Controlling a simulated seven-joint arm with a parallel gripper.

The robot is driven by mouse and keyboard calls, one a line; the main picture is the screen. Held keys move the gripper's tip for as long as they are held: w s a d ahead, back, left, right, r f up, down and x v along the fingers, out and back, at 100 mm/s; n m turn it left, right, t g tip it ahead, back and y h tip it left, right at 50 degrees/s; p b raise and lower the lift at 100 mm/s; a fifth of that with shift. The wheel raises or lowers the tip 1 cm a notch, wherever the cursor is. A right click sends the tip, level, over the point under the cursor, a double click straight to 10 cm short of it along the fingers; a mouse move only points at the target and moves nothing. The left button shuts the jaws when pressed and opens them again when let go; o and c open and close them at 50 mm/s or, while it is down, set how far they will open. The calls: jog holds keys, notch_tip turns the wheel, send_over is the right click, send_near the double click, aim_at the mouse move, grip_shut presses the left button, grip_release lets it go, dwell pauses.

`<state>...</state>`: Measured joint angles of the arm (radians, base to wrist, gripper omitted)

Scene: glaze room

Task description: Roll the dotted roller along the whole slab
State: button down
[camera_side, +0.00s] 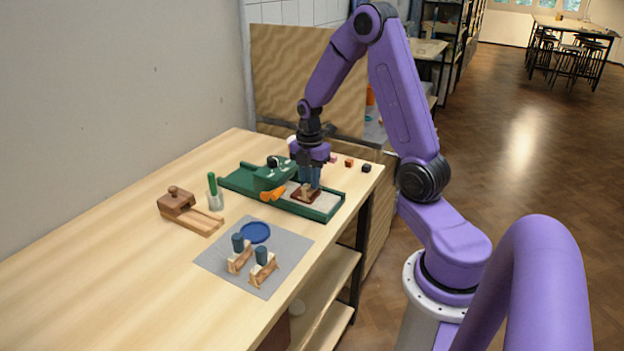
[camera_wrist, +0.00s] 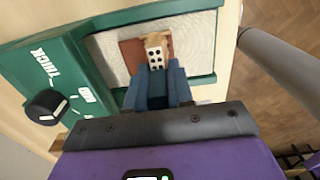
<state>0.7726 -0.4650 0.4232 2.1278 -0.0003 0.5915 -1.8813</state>
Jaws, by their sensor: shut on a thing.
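My gripper (camera_side: 310,178) is over the right part of the green frame, its blue fingers pointing down. In the wrist view, my gripper (camera_wrist: 157,80) is shut on the dotted roller, whose pale wooden part with black dots (camera_wrist: 155,56) shows between the fingertips.
The green frame (camera_side: 328,214) carries a black knob (camera_wrist: 46,105) and an orange handle (camera_side: 271,195). A grey mat (camera_side: 215,262) holds two blue-topped wooden tools (camera_side: 238,256) and a blue disc (camera_side: 255,232). A wooden block device (camera_side: 177,202) stands left. Small cubes (camera_side: 349,162) lie behind.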

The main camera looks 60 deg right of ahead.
jog(key=shift+w, duration=0.2)
jog(key=shift+w+f, duration=0.15)
jog(key=shift+w, duration=0.4)
dwell(0.3)
jog(key=shift+w, duration=0.75)
jog(key=shift+w, duration=0.1)
jog(key=shift+w+r, duration=0.25)
jog(key=shift+w, duration=0.55)
jog(key=shift+r, duration=2)
